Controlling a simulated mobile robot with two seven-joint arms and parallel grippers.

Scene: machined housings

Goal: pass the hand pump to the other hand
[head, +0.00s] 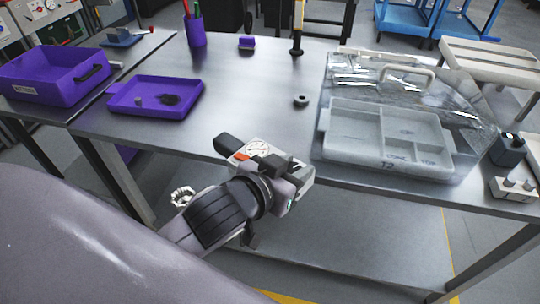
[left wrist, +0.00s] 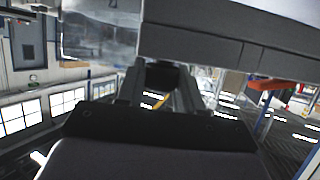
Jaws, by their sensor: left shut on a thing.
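The hand pump (head: 257,149) shows in the head view as a pale body with a round white dial, a red-orange mark and a dark block at its left end. My left gripper (head: 281,166) is shut on it above the floor, just off the table's front edge. The gripper covers part of the pump. In the left wrist view, a dark part of the pump (left wrist: 165,76) sits between the two fingers of the left gripper (left wrist: 160,88). My right gripper is in neither view.
The metal table (head: 250,95) carries a purple tray (head: 190,108), a purple bin (head: 30,92), a small ring (head: 301,100) and a clear-lidded case (head: 318,150) at the right. The table's middle is mostly clear. A dark block (head: 507,150) is at the far right.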

